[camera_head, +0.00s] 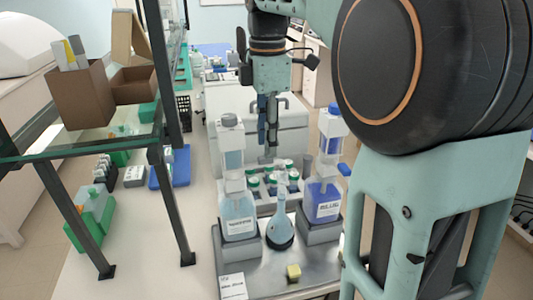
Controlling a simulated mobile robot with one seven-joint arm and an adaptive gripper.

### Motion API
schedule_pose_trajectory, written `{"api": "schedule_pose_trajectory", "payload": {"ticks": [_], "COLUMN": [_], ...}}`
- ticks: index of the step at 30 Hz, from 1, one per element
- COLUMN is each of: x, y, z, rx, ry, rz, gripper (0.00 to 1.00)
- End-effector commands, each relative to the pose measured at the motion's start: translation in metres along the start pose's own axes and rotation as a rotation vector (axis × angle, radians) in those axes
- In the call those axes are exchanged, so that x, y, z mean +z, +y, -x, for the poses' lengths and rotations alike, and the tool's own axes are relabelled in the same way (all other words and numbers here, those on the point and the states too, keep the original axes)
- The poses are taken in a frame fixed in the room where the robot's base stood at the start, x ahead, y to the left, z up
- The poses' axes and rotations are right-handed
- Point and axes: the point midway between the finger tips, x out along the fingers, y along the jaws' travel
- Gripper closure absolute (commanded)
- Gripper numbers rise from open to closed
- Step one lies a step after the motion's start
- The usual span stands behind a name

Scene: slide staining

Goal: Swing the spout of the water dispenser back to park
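A bottle-top dispenser with pale, clear liquid (238,207) stands upright on a grey block at the left of the metal tray; its label is too small to read surely. It looks like the water dispenser. A second dispenser with blue liquid (323,198) stands at the right. A flask (281,228) with a narrow neck stands between them. My gripper (267,146) points down, behind and above the flask, between the two dispenser tops. Its fingers look close together, and I cannot tell whether they touch anything. The water dispenser's spout is not clearly distinguishable.
The metal tray (258,283) holds a small yellow block (293,272) and a label card (232,287). A rack of green-capped vials (272,184) is behind the flask. A glass shelf (100,143) with cardboard boxes stands left. My arm fills the right.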

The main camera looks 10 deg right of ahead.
Motion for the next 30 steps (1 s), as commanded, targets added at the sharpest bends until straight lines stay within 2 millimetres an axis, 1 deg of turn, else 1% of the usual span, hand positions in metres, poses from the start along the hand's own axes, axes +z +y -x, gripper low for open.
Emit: {"api": "schedule_pose_trajectory", "payload": {"ticks": [1, 6, 11, 17, 25, 26, 30], "x": [0.0, 0.0, 0.0, 0.0, 0.0, 0.0, 0.0], "y": [-0.001, 0.0, 0.0, 0.0, 0.0, 0.0, 0.0], "z": [-0.009, -0.027, -0.033, -0.033, -0.033, -0.033, -0.033], "rx": [-0.001, 0.0, 0.001, 0.001, 0.001, 0.001, 0.001], "ry": [0.0, 0.0, -0.001, -0.001, -0.001, -0.001, -0.001], "rz": [-0.001, -0.001, -0.002, -0.002, -0.002, -0.002, -0.002], "gripper": [0.7, 0.7, 0.7, 0.7, 0.98, 1.0, 1.0]}}
